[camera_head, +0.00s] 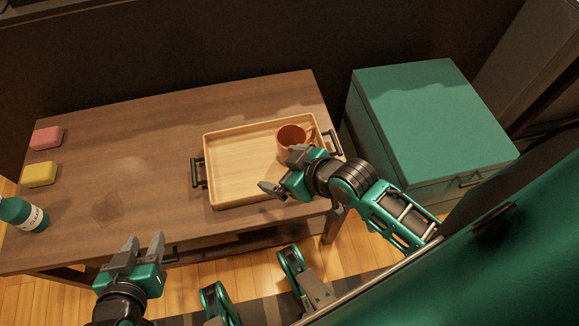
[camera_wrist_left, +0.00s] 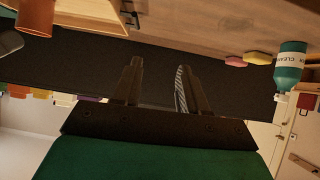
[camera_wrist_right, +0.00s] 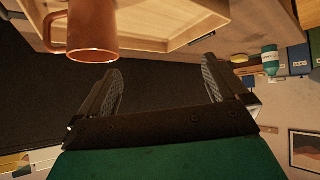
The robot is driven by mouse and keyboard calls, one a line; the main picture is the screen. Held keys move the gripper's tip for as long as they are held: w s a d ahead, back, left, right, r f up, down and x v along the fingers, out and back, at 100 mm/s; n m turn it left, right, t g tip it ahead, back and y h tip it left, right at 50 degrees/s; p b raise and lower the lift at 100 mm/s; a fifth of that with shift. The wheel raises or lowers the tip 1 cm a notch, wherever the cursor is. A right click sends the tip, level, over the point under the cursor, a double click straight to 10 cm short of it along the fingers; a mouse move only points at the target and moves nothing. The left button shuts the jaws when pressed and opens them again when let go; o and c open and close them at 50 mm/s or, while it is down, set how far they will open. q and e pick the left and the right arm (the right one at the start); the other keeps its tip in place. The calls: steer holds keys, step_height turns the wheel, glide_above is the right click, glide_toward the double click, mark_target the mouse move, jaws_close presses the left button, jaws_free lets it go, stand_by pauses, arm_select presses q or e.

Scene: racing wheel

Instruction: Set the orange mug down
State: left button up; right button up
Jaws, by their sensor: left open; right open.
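The orange mug (camera_head: 291,136) stands upright at the right end of the light wooden tray (camera_head: 222,196), its handle toward the tray's right side. The lower part of the mug is hidden behind my right gripper (camera_head: 281,172) in the head view. That gripper is open and empty, in front of the mug over the tray's front right part. In the right wrist view the mug (camera_wrist_right: 92,28) sits beyond the spread fingers, apart from them. My left gripper (camera_head: 144,243) is open and empty in front of the table's front edge.
The tray has dark handles at both ends and is otherwise bare. On the table's left are a pink block (camera_head: 47,138), a yellow block (camera_head: 40,174) and a teal bottle (camera_head: 22,214). A teal cabinet (camera_head: 430,110) stands right of the table. The table between is clear.

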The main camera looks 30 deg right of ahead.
steer(key=shift+s+a+r+m+t+h, duration=0.25)
steer(key=shift+s+m+t, duration=0.2)
steer(key=shift+s+m, duration=0.3)
steer(key=shift+s+r+m+t+h, duration=0.15)
steer(key=shift+s+r+m+t, duration=0.3)
steer(key=shift+s, duration=0.5)
steer(key=shift+f, duration=0.1)
